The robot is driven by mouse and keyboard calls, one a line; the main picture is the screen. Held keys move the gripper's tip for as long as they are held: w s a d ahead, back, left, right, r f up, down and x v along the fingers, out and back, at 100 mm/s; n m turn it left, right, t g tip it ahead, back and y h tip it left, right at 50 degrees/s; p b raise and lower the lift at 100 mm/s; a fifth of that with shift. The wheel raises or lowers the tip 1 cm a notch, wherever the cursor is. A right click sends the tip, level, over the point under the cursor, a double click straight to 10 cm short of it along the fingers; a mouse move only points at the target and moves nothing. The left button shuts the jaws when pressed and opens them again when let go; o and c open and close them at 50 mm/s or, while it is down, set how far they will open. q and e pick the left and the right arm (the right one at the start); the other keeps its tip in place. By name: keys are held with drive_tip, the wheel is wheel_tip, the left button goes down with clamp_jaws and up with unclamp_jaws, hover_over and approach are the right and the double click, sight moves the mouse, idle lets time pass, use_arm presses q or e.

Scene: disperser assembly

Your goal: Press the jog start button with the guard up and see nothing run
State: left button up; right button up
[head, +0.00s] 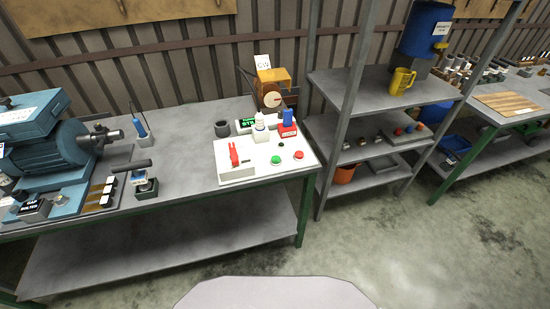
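A white control panel (262,166) lies at the right end of the left workbench. A green button (276,160) and a red button (299,155) sit on its right part. A red lever-like part (234,154) stands upright on its left part. No label is readable, so I cannot tell which button is the jog start. I cannot pick out the guard or its position. The blue motor-like machine (60,150) stands at the left of the bench, with a grey shaft end (104,136) pointing right. Neither of my grippers is in view.
Behind the panel are a small green-lit display (247,124), white bottles (261,129), a blue-and-red item (288,122), a dark cup (222,129) and an orange device (273,86). A metal shelf (390,96) stands to the right. The floor (420,240) ahead is clear.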

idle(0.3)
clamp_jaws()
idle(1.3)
